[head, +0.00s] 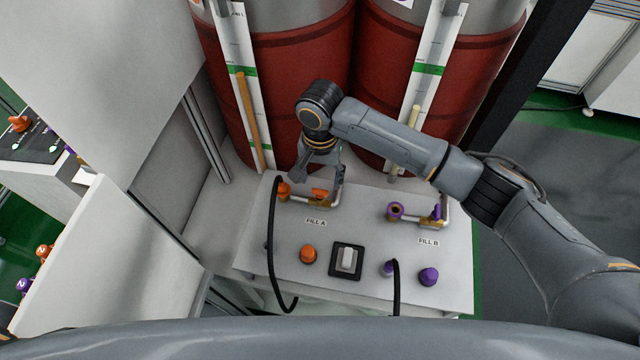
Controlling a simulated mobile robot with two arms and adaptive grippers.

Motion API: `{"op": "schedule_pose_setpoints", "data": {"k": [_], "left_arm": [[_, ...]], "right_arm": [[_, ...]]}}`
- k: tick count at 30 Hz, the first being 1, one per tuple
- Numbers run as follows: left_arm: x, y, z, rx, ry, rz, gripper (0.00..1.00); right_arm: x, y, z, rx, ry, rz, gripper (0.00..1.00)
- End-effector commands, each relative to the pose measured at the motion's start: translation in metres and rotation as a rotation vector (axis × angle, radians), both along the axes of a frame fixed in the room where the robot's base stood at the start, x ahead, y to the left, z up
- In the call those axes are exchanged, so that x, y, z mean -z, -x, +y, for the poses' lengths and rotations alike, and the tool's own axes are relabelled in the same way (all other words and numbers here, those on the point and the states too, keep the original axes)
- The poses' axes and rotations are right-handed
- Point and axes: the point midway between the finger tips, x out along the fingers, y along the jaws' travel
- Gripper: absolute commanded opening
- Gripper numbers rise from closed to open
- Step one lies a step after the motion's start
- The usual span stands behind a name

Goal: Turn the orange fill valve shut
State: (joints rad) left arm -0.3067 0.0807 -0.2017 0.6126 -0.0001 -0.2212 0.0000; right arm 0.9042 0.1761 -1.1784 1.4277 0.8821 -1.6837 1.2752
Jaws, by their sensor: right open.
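The orange fill valve (320,194) sits on the pipe behind the FILL A label, on the white panel (345,220). Its orange lever shows just below my right gripper (319,178). My right gripper is open, with its fingers pointing down at the valve. One finger is to the left of the lever and the other to the right; I cannot tell whether either touches it. The gripper hides part of the pipe behind. My left gripper is not in view.
The purple valve (436,211) at FILL B stands to the right. An orange knob (308,253), a black-framed switch (347,260) and a purple knob (429,277) sit in front. A black hose (271,245) loops at the left. Red drums (290,90) stand close behind.

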Motion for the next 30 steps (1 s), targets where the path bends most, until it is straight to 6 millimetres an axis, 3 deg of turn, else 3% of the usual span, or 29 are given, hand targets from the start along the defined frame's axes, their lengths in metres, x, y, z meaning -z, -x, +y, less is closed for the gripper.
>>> {"op": "schedule_pose_setpoints", "data": {"k": [3,9,20,28,30], "left_arm": [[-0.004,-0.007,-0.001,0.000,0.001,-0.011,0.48],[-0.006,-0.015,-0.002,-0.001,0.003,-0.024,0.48],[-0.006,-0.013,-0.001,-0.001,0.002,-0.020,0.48],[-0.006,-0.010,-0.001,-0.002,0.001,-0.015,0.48],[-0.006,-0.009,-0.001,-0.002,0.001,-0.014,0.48]], "right_arm": [[0.022,0.001,-0.001,0.002,0.003,0.003,0.61],[0.045,0.000,0.000,0.000,0.000,0.001,0.61],[0.051,0.000,0.000,-0.001,-0.001,0.000,0.61],[0.051,0.000,0.000,-0.001,-0.001,0.000,0.10],[0.051,0.000,0.000,-0.001,-0.001,0.000,0.07]]}}
